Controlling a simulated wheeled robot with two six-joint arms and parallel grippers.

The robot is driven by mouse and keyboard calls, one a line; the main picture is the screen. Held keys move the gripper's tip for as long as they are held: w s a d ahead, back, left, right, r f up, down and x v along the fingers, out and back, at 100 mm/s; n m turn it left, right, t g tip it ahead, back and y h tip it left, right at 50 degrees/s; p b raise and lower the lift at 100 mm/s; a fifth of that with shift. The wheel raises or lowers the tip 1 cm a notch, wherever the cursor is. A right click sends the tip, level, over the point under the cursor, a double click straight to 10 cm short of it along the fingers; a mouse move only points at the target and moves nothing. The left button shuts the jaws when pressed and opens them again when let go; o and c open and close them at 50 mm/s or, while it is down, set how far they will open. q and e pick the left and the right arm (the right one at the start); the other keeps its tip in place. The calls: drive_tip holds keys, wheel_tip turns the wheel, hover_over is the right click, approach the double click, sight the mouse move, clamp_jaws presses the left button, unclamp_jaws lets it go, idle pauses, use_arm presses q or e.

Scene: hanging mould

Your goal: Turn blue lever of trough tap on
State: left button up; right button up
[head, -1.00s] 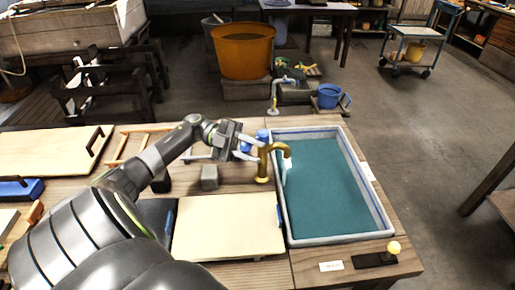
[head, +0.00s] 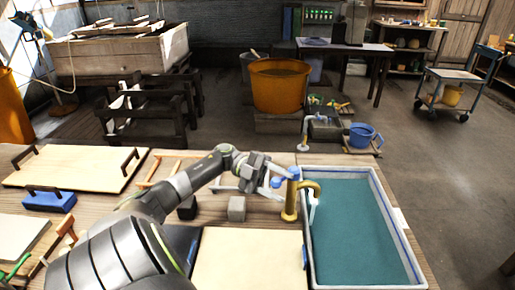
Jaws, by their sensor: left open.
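The trough tap (head: 290,206) is brass-coloured and stands at the left edge of the trough. Its spout curves right over the trough. The blue lever (head: 293,173) is at the top of the tap, and its blue part extends left toward my left gripper. My left gripper (head: 273,186) is open, with its fingers at the lever's left end. I cannot tell whether they touch it. A pale strip (head: 313,208) hangs below the spout and looks like water. The trough (head: 309,250) is grey-rimmed with a blue-green inside. My right gripper is out of view.
A pale board (head: 250,258) lies left of the trough, and a grey block (head: 237,208) stands behind it. Another board with handles (head: 75,167) lies at the left. Beyond the bench stand an orange tub (head: 279,88) and a blue bucket (head: 362,136).

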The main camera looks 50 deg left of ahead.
use_arm(q)
drive_tip(key=b+v, duration=1.1)
drive_tip(key=v, duration=0.5)
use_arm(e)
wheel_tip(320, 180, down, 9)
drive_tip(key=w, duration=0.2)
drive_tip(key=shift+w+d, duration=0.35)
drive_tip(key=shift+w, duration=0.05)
use_arm(q)
drive_tip(key=shift+a, duration=0.15)
